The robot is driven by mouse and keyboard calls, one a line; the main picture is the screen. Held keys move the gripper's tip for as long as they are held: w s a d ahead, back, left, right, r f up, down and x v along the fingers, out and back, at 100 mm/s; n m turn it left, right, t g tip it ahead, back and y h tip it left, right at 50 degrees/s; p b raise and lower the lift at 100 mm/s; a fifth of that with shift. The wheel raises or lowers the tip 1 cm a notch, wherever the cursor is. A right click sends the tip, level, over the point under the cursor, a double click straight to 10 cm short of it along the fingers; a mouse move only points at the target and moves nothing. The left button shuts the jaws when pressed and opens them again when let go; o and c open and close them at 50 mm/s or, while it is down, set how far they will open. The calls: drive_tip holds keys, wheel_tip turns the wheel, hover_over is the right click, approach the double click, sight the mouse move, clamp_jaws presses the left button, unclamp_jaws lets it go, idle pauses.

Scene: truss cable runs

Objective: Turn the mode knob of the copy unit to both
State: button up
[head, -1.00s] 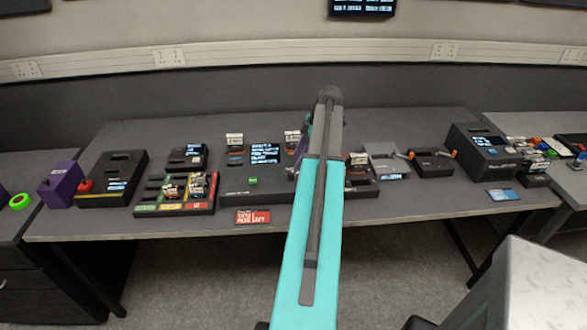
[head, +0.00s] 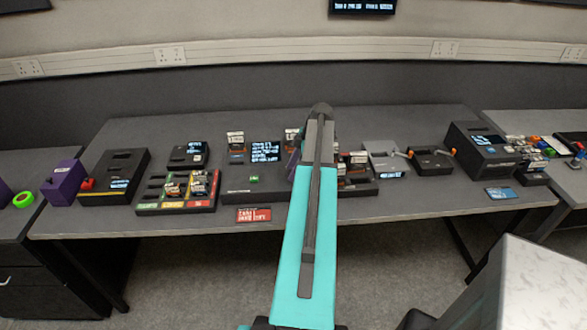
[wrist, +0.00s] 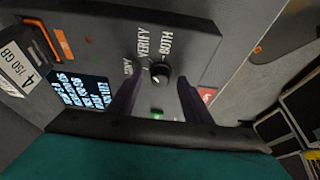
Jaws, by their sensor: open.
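The copy unit (head: 240,196) is a dark console with a lit screen (head: 265,151) near the middle of the bench. In the wrist view its panel (wrist: 195,38) shows the round black mode knob (wrist: 160,72) with white labels, VERIFY and BOTH readable and a third partly hidden. A small pale mark shows at the knob's rim; I cannot tell which label it points to. My gripper (wrist: 159,84) is open, its purple fingers on either side of the knob, with no clear contact visible. In the head view my arm hides the knob.
Labelled drives stand in the unit's slots, one (wrist: 18,70) close by in the wrist view. A red card (head: 254,214) lies before the unit. A colour-striped tray (head: 176,208) is to the left, grey and black fixtures (head: 432,160) to the right.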

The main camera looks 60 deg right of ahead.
drive_tip(key=c, duration=1)
drive_tip(key=shift+c, duration=0.2)
drive_tip(key=shift+m+b, duration=0.3)
drive_tip(key=shift+s+a+f+m+h+b, duration=0.15)
drive_tip(key=shift+m+h+b, duration=0.25)
drive_tip(key=shift+m+b, duration=0.3)
drive_tip(key=shift+a+m+t+h+b, duration=0.1)
drive_tip(key=shift+m+t+h+b, duration=0.25)
drive_tip(key=shift+m+b, duration=0.65)
drive_tip(key=m+h+b, duration=0.1)
drive_tip(key=m+h, duration=0.1)
drive_tip(key=m, duration=0.3)
drive_tip(key=shift+a, duration=0.1)
drive_tip(key=o, duration=1)
